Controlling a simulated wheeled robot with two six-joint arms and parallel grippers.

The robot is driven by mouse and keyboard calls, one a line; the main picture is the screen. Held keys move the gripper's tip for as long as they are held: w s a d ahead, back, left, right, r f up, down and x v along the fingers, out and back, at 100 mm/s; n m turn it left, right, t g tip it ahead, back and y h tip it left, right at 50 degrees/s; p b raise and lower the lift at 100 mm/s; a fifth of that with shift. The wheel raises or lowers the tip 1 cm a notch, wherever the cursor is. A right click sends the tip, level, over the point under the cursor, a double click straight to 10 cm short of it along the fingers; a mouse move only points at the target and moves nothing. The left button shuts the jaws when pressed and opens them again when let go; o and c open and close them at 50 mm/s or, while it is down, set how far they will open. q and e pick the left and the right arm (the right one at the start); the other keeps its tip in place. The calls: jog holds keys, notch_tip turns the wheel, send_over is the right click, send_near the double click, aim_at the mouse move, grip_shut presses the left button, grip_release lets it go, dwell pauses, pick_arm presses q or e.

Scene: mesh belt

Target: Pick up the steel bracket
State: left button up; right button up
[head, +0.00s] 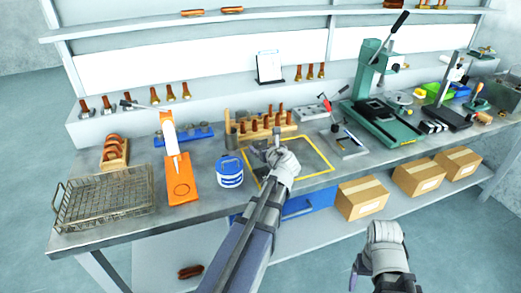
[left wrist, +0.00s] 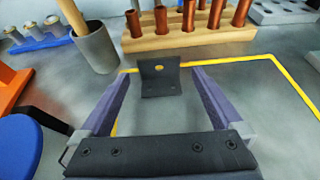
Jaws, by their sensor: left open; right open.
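The steel bracket (left wrist: 160,80) is a small dark L-shaped piece with a yellow mark on its upright plate. In the left wrist view it stands on the bench near the far edge of the yellow outline. My left gripper (left wrist: 161,76) is open, with its purple fingers on either side of the bracket in the picture; I see no contact. In the head view my left gripper (head: 268,152) is over the yellow-outlined area and largely hides the bracket there. My right gripper (head: 386,235) is open and empty, in front of the bench at the lower right.
A wooden rack with copper pieces (left wrist: 188,37) stands just behind the bracket. A grey cup (left wrist: 95,48) is at its left. A blue tin (head: 229,172) and an orange tool (head: 180,180) stand left of my left gripper. The outlined area's right part is clear.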

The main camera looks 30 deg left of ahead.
aim_at(260, 144)
pick_arm(q)
jog(key=b+x, duration=0.2)
jog(key=x, duration=0.3)
jog(key=shift+f, duration=0.2)
jog(key=shift+r, duration=0.1)
jog(key=shift+s, duration=0.1)
jog(key=shift+c, duration=0.2)
jog(key=c, duration=1.4)
